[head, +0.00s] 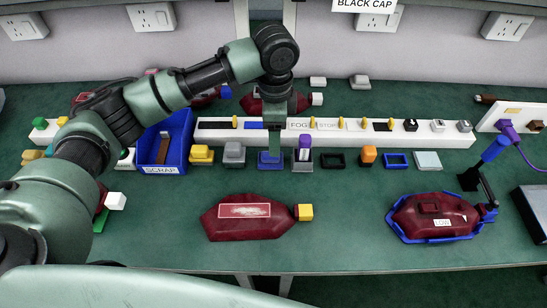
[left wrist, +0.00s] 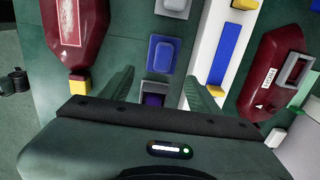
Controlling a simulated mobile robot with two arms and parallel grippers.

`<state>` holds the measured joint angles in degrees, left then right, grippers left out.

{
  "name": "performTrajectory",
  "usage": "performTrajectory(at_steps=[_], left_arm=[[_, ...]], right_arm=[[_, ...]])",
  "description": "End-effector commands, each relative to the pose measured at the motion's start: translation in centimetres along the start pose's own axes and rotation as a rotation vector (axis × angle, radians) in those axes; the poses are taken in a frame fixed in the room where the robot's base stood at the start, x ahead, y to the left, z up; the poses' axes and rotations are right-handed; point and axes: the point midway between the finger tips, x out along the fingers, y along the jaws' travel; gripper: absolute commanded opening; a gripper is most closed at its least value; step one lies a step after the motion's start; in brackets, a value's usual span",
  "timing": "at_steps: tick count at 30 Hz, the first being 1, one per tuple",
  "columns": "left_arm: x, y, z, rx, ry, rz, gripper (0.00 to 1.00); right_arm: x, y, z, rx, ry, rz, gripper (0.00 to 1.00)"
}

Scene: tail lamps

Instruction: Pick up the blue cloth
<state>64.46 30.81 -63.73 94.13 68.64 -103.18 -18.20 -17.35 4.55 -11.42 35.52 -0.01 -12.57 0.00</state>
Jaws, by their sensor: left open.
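No item is plainly a cloth. The closest match is a blue, rounded pad (head: 270,158) on the table in front of the long white rack, at mid-picture. In the left wrist view the blue pad (left wrist: 161,54) lies on a slightly larger dark grey-blue base. My left gripper (left wrist: 160,80) is open and empty, its two green fingers apart, with the pad just beyond the gap. A small block with a purple top (left wrist: 154,98) shows between the fingers. In the head view the left hand (head: 278,100) hangs over the rack, and its fingertips are hard to make out. My right gripper is not in view.
The white rack (head: 440,136) runs behind the pad, with a flat blue strip (left wrist: 232,48) in it. Grey (head: 234,152) and yellow blocks stand left of the pad. A blue SCRAP bin (head: 164,170) is farther left. A dark red lamp (head: 243,217) lies in front.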

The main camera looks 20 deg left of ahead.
Motion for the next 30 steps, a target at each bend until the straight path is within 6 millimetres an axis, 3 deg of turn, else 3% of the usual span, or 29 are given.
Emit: performTrajectory(at_steps=[3, 11, 21, 30], left_arm=[[1.3, 0.0, 0.0, 0.000, 0.000, 0.000, 0.62], [3.7, 0.1, 0.0, 0.000, -0.001, 0.001, 0.62], [8.3, 0.2, -0.2, -0.001, -0.001, 0.000, 0.62], [8.8, 0.2, -0.2, 0.000, 0.001, -0.001, 0.62]], right_arm=[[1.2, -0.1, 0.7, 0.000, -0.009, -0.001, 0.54], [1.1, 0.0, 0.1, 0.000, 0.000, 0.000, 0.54], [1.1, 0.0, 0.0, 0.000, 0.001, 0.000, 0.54], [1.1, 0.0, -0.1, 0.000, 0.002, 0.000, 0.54]])
